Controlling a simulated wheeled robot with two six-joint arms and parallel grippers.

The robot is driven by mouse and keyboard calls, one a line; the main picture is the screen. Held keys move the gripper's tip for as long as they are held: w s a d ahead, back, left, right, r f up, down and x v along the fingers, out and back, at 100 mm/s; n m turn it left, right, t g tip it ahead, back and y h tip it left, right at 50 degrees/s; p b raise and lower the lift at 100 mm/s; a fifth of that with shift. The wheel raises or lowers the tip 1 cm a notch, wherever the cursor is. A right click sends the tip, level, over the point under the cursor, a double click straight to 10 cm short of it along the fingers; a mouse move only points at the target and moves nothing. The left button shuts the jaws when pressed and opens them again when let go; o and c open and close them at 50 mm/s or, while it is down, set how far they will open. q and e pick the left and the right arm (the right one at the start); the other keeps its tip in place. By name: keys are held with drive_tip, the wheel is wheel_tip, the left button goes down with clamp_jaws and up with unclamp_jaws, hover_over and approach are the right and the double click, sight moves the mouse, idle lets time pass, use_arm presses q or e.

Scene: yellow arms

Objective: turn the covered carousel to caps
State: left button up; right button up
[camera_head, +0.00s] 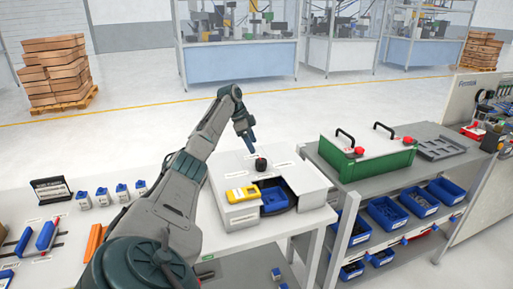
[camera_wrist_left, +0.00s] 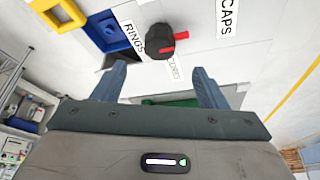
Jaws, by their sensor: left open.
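The covered carousel is a white box (camera_head: 303,180) on the table, with a black knob (camera_head: 261,164) on its top. In the left wrist view the knob (camera_wrist_left: 158,42) has a red pointer (camera_wrist_left: 181,36) sticking out to the right. Around it are the labels RINGS (camera_wrist_left: 132,37), CAPS (camera_wrist_left: 229,17) and a third label (camera_wrist_left: 175,69), partly hidden. The pointer is not on the CAPS label. A blue bin (camera_head: 274,198) shows in the box's front opening. My left gripper (camera_wrist_left: 162,85) is open and empty, close to the knob and apart from it.
A green case (camera_head: 366,160) with black handles stands on the shelf unit to the right. Several small blue-and-white containers (camera_head: 122,193) and an orange item (camera_head: 95,241) lie on the table at left.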

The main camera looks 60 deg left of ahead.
use_arm(q)
drive_tip(key=shift+v, duration=1.35)
drive_tip(key=shift+w, duration=0.1)
